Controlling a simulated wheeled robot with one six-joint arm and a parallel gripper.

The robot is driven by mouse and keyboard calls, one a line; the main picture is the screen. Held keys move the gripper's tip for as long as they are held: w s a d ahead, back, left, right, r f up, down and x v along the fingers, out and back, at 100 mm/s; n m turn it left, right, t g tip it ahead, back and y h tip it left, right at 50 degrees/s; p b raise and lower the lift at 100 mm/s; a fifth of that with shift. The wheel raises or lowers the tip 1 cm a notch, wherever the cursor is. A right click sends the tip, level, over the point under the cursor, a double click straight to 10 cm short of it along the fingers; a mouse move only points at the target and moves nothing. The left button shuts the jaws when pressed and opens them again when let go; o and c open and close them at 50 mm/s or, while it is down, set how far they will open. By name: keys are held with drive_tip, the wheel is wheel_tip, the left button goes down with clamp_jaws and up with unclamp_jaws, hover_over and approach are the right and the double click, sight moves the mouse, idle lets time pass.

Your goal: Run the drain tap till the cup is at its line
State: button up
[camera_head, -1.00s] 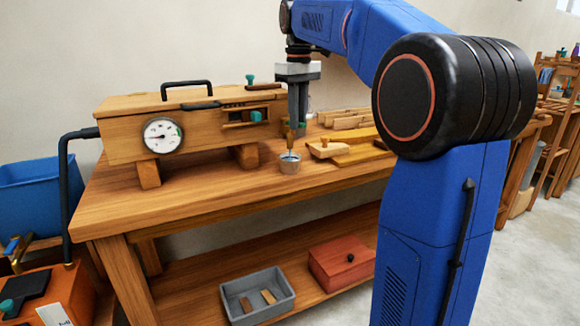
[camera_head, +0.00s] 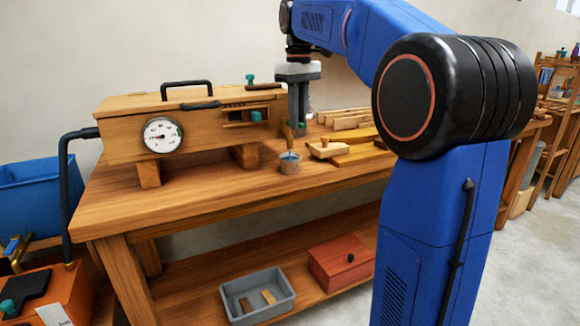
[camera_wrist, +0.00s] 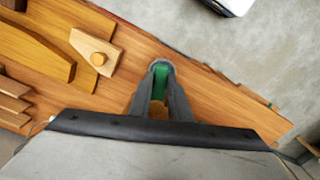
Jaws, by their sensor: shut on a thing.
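The steam box (camera_head: 120,140) is a wooden chest on the bench with a round dial on its front. A small brass drain tap (camera_head: 288,133) shows at its right end, above the cup. The cup (camera_head: 290,166) is small and grey and stands on the bench top with blue in its mouth; its line and level are too small to read. My gripper (camera_head: 299,127) points down beside the tap. In the wrist view my gripper (camera_wrist: 160,88) is shut on a green tap handle (camera_wrist: 160,77), with brass partly hidden below it.
The wooden bench (camera_head: 180,200) holds pale wood pieces (camera_head: 345,137) and a wooden block with a knob (camera_head: 326,149) right of the cup. A grey tray (camera_head: 258,307) and a red box (camera_head: 340,262) sit on the lower shelf. The bench front is clear.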

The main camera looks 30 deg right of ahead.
drive_tip(key=shift+o, duration=0.2)
drive_tip(key=m, duration=0.1)
drive_tip(key=a+m, duration=0.1)
drive_tip(key=m, duration=0.2)
drive_tip(key=shift+s+a+m, duration=0.1)
drive_tip(key=shift+a+m, duration=0.2)
drive_tip(key=shift+a, duration=0.1)
drive_tip(key=o, duration=0.9)
drive_tip(key=shift+c, duration=0.2)
wheel_tip(320, 180, up, 8)
drive_tip(key=s+a+f+t, duration=0.2)
drive_tip(key=s+a+f, duration=0.1)
drive_tip(key=s+f, duration=1.2)
drive_tip(key=s+a+f+t, duration=0.2)
drive_tip(key=s+a+f, duration=0.1)
drive_tip(key=s+f, duration=1.3)
wheel_tip(320, 180, down, 4)
drive_tip(key=shift+a+f+t, duration=0.1)
drive_tip(key=shift+a+t, duration=0.3)
